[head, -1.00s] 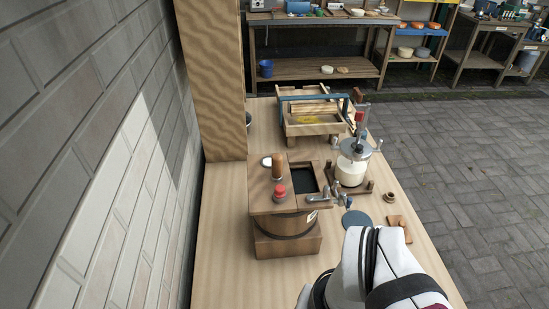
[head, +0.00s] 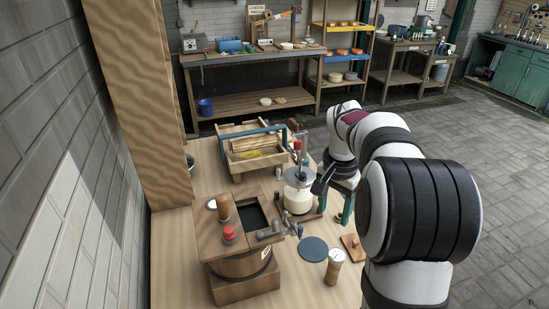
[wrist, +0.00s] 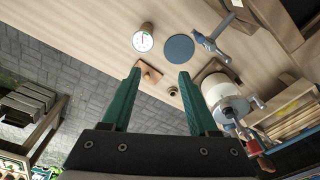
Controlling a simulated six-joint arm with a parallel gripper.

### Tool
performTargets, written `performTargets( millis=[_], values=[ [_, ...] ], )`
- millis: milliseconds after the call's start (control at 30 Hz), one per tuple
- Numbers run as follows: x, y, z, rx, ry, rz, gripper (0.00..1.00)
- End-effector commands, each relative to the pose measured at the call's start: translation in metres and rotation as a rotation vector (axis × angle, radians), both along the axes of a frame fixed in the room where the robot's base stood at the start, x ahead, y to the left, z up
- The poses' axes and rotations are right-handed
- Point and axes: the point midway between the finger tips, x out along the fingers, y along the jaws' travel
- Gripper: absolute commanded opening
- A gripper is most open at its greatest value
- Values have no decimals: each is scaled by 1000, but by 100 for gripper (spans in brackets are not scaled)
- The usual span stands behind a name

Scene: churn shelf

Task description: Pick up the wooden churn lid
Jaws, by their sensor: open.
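The wooden churn lid (head: 352,246), a small flat board with a raised block on it, lies on the tabletop near its right edge. It also shows in the wrist view (wrist: 150,75), partly behind the left finger. The wooden churn (head: 240,263) stands to its left, with a dark rectangular opening in its top. My gripper (head: 342,207) is behind the lid in the head view, above the table. In the wrist view its green fingers (wrist: 160,74) are spread wide and empty. The lid appears between and beyond the fingertips, not touching them as far as I can see.
A dial-topped cylinder (head: 335,266) and a blue-grey disc (head: 313,249) stand close to the lid. A glass jar churn (head: 298,195) stands behind. A small round wooden piece (wrist: 173,91) is near the lid. A wooden frame (head: 250,148) is at the back.

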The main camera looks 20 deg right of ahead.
Motion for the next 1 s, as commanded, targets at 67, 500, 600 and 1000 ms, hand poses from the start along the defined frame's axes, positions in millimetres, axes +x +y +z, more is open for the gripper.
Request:
performTargets(
  millis=[67,500,600,1000],
  values=[
    [20,-51,-23,-29,-1,-93,60],
    [37,-113,-123,-63,-4,-184,60],
    [38,-116,-142,-64,-7,-184,60],
    [38,-126,-202,-65,-11,-182,60]
  ],
)
